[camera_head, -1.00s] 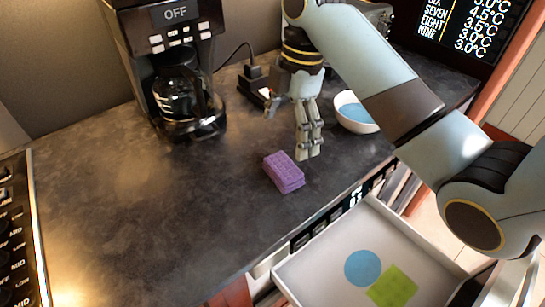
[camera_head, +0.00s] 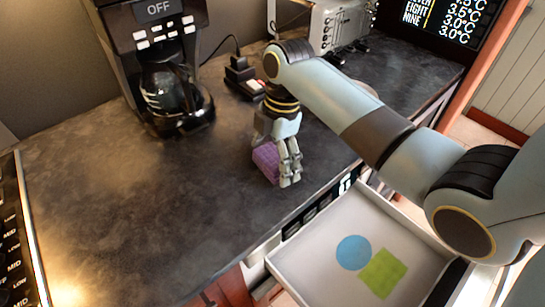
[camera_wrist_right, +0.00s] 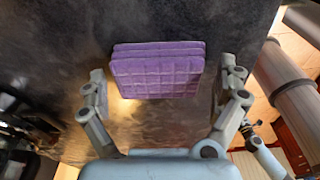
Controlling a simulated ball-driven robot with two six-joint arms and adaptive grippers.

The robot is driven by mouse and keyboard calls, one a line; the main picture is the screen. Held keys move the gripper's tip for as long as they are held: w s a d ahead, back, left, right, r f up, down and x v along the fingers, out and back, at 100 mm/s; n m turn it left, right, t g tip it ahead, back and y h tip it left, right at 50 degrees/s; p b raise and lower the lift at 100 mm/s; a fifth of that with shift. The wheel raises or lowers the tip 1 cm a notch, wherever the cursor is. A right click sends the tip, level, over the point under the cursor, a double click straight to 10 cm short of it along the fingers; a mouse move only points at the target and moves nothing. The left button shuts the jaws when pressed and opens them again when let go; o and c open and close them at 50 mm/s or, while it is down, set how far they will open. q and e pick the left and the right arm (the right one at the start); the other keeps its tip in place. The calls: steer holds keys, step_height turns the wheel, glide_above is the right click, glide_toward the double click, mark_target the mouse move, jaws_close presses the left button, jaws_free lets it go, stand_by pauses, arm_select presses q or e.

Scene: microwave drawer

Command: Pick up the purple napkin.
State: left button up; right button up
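The purple napkin (camera_head: 265,158) is a folded, quilted stack on the dark counter near its front edge. In the head view my right gripper (camera_head: 288,172) stands low over the counter at the napkin and partly hides it. In the right wrist view the napkin (camera_wrist_right: 157,70) lies ahead between the two spread fingers of my right gripper (camera_wrist_right: 165,85). Gaps show on both sides, so the fingers are open and not closed on it. My left gripper is in neither view.
A coffee maker (camera_head: 165,75) stands at the back left and a silver toaster (camera_head: 338,25) at the back. Below the counter edge, an open white drawer (camera_head: 310,262) holds a blue circle (camera_head: 353,252) and a green square (camera_head: 383,273). The counter's left part is clear.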

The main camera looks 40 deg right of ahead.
mark_target(272, 156)
steer(key=c, duration=0.8)
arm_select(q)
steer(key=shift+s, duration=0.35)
arm_select(e)
steer(key=shift+r, duration=0.1)
steer(key=r, duration=0.4)
steer(key=shift+w+d+r+b, duration=0.1)
steer(key=shift+d+b, duration=0.15)
steer(key=shift+b, duration=0.15)
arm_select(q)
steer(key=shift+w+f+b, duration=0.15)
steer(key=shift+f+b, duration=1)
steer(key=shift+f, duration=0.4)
arm_select(e)
steer(key=w+d+r, duration=0.2)
steer(key=d+r, duration=0.4)
steer(key=d, duration=0.5)
steer(key=shift+r, duration=0.35)
